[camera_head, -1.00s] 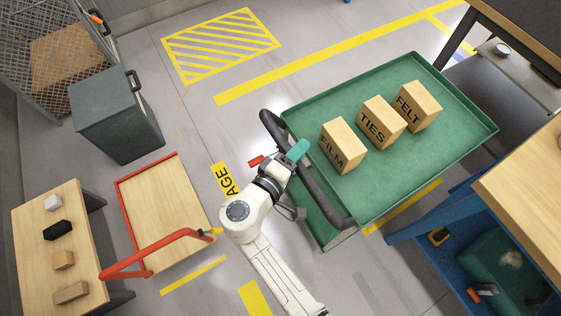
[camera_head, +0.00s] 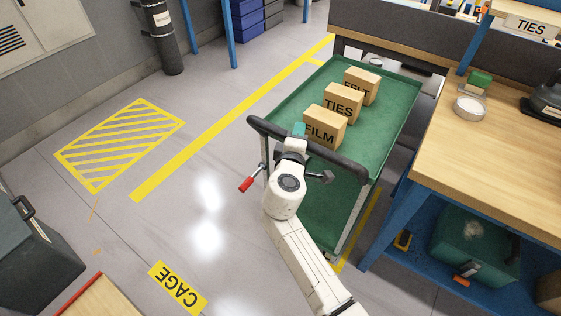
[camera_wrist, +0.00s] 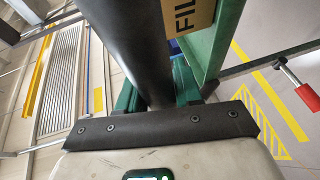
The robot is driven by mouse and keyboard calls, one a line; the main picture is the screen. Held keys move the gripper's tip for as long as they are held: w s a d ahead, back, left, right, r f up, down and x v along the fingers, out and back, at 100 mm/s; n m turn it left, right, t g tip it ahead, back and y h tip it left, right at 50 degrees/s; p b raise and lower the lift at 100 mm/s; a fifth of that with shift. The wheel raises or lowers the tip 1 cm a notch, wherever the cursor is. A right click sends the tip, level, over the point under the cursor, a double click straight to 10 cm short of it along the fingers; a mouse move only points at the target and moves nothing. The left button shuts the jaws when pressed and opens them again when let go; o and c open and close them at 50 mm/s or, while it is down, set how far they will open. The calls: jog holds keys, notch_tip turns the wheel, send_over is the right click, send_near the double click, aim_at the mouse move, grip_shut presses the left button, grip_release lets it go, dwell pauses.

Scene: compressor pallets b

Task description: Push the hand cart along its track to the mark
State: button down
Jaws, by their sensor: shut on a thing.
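The hand cart is a green tray cart (camera_head: 262,112) with a dark curved push handle (camera_head: 345,162). Its tray holds three boxes marked FILM (camera_head: 326,128), TIES (camera_head: 343,104) and FELT (camera_head: 361,86). My gripper (camera_head: 299,131) is shut on the handle near its middle; its teal fingertips show there. In the wrist view the thick dark handle bar (camera_wrist: 145,45) runs between the fingers, and their contact with it is partly hidden. A red-gripped lever (camera_head: 249,182) sticks out left of the cart. A yellow floor strip (camera_head: 358,232) runs beside the cart's right side.
A wooden workbench (camera_head: 500,150) with a blue frame stands close on the cart's right. A dark-sided bench (camera_head: 400,50) stands beyond its far end. The floor to the left is open, with a hatched yellow area (camera_head: 118,145), a long yellow line (camera_head: 230,115) and a CAGE label (camera_head: 178,287).

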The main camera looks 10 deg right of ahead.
jog(key=w+d+b, duration=0.1)
jog(key=w+d, duration=0.3)
jog(key=shift+d+f+b, duration=0.1)
jog(key=shift+f+b, duration=0.05)
jog(key=shift+b, duration=0.2)
jog(key=shift+w+d, duration=0.35)
jog(key=shift+r, duration=0.2)
jog(key=c, duration=0.8)
grip_release()
jog(key=shift+w+d+f, duration=0.1)
jog(key=shift+w, duration=0.05)
jog(key=shift+c, duration=0.2)
jog(key=v, duration=1.1)
